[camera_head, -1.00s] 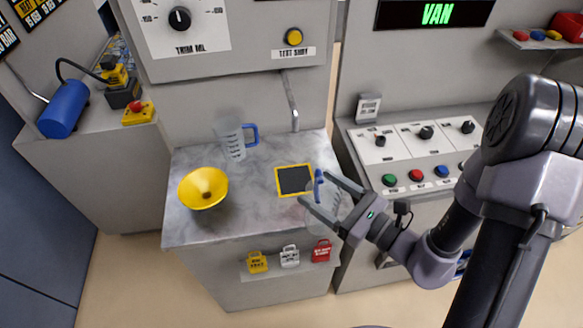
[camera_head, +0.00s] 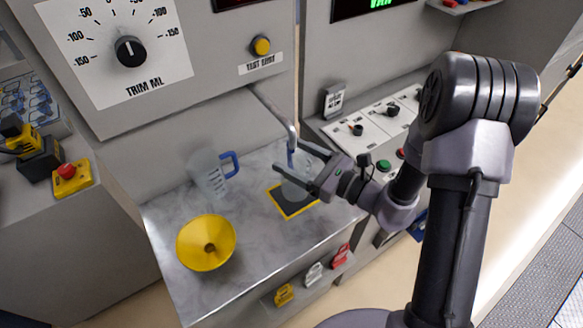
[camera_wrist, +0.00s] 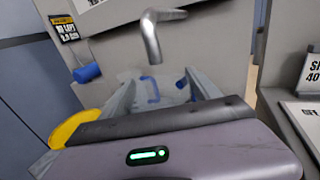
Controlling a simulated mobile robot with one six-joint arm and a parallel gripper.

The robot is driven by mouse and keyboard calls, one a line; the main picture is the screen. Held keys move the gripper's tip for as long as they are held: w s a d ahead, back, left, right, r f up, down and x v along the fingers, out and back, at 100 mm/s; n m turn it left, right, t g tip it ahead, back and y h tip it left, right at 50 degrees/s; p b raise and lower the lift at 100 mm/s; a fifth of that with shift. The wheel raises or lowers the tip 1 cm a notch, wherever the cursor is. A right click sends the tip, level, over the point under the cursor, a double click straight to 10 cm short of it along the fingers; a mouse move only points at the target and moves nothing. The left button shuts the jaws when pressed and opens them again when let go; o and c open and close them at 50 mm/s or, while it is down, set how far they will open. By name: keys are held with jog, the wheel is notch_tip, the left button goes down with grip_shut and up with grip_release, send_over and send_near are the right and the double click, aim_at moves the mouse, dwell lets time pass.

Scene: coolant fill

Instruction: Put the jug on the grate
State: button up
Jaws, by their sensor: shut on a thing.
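My gripper (camera_head: 289,159) is shut on a clear jug (camera_head: 296,184) with a blue handle, under the bent metal spout (camera_head: 290,128). The jug is over or on the grate (camera_head: 292,208), a dark square with a yellow border; I cannot tell whether its base touches. The jug hides part of the grate. A second clear jug (camera_head: 207,180) with a blue handle and dark markings stands on the counter to the left. In the wrist view the spout (camera_wrist: 151,38) hangs ahead of the fingers.
A yellow funnel (camera_head: 206,243) sits on the marbled counter (camera_head: 170,215) at the front left. A switch panel (camera_head: 350,128) is to the right.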

jog(key=shift+w+a+f, duration=0.1)
jog(key=shift+w+a, duration=0.2)
jog(key=shift+w, duration=0.05)
notch_tip(320, 180, down, 4)
jog(key=shift+r+b, duration=0.15)
jog(key=shift+b, duration=0.9)
jog(key=shift+r, duration=0.2)
jog(key=shift+f, duration=0.1)
jog(key=o, duration=2)
